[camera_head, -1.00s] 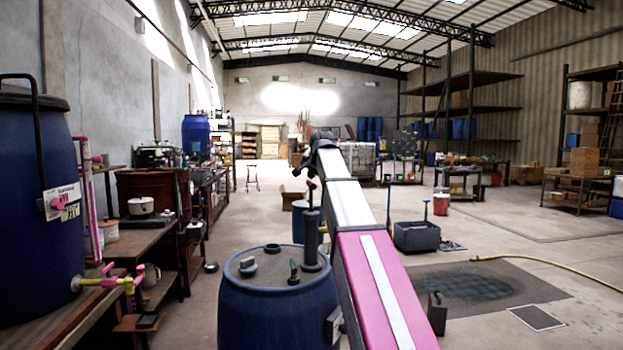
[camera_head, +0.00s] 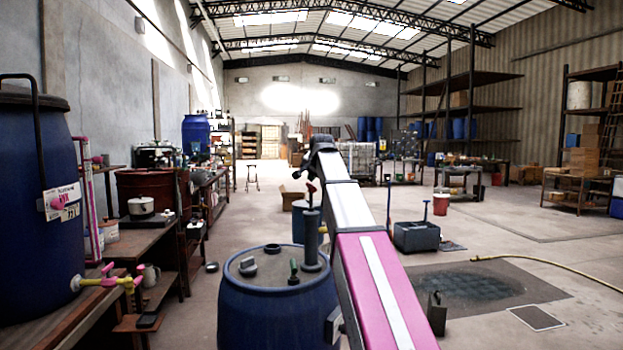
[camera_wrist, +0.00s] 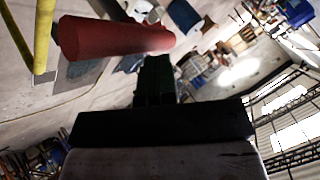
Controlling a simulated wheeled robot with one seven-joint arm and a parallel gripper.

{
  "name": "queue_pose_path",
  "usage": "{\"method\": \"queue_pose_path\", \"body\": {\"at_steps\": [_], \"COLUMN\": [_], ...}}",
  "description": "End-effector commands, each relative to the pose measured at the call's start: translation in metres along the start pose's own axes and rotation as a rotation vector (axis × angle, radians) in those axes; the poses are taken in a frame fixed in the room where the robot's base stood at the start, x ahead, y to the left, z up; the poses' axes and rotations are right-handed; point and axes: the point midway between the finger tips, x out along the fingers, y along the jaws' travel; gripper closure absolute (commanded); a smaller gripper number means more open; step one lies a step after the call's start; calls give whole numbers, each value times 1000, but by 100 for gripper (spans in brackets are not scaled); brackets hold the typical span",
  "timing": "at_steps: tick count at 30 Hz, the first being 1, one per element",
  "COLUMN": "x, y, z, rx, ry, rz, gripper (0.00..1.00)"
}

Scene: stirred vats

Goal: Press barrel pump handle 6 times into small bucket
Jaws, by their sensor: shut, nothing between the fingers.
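A blue barrel (camera_head: 275,315) stands in front of me with a grey hand pump (camera_head: 311,240) on its lid. The pump's red handle (camera_head: 311,188) sticks up at the top. In the wrist view the red handle (camera_wrist: 105,38) is large and lies across the view just beyond the fingers. My gripper (camera_head: 297,174) is shut and empty, close by the top of the handle; I cannot tell whether it touches. Its dark fingers show in the wrist view (camera_wrist: 154,70). I cannot clearly make out the small bucket; the barrel and arm hide part of the floor.
A large blue vat (camera_head: 40,200) with a yellow and pink tap stands at the left by a wooden bench (camera_head: 75,310). A dark tub (camera_head: 416,237) and a red bucket (camera_head: 441,204) stand on the floor at right. A yellow hose (camera_head: 530,264) lies there. The middle floor is open.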

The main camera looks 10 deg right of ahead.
Motion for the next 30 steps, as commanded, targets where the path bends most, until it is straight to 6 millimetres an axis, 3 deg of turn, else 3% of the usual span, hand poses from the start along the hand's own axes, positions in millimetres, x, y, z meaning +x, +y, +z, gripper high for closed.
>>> {"method": "queue_pose_path", "body": {"at_steps": [30], "x": [7], "y": [6], "z": [6], "rx": [0], "ry": [-1], "rz": [1], "gripper": [100]}}
